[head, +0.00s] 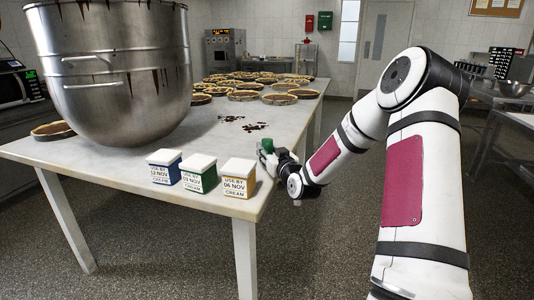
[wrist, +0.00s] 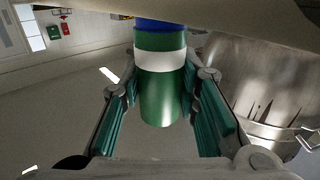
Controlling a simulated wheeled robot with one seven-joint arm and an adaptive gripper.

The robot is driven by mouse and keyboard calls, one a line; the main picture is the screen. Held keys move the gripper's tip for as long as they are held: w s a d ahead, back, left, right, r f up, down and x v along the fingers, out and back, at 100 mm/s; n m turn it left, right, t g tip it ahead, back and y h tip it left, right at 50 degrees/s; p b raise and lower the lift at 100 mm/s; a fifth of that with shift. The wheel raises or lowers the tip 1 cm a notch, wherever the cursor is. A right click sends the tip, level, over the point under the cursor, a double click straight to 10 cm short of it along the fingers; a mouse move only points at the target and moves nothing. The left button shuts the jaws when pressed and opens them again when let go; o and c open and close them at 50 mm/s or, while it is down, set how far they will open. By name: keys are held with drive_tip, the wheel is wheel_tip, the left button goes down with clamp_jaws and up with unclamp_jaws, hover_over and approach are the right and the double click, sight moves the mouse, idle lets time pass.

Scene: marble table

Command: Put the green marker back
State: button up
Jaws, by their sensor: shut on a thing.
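The green marker (wrist: 160,92) is a thick green cylinder with a white band, between the finger pads of my gripper (wrist: 161,75) in the wrist view. A blue part shows at its top edge; I cannot tell whether it belongs to the marker. In the head view my gripper (head: 270,155) is at the table's right edge, beyond the carton with the yellow base, and a small green piece of the marker (head: 267,145) shows at its tip. My gripper is shut on the marker. Much of the marker is hidden by the fingers in the head view.
Three cream cartons, with blue (head: 165,167), green (head: 199,174) and yellow (head: 239,179) bases, stand along the front edge of the marble table (head: 110,160). A large steel bowl (head: 115,70) is at left. Several pies (head: 243,96) fill the back. Dark red spills (head: 255,127) mark the middle.

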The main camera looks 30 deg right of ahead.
drive_tip(key=shift+f, duration=0.15)
drive_tip(key=shift+f, duration=0.15)
drive_tip(key=o, duration=1.2)
drive_tip(key=shift+c, duration=0.2)
drive_tip(key=shift+s, duration=0.15)
drive_tip(key=s+a+p, duration=0.1)
drive_tip(key=s+a, duration=0.2)
drive_tip(key=s, duration=1)
drive_tip(key=shift+s+f, duration=0.1)
drive_tip(key=shift+s, duration=0.05)
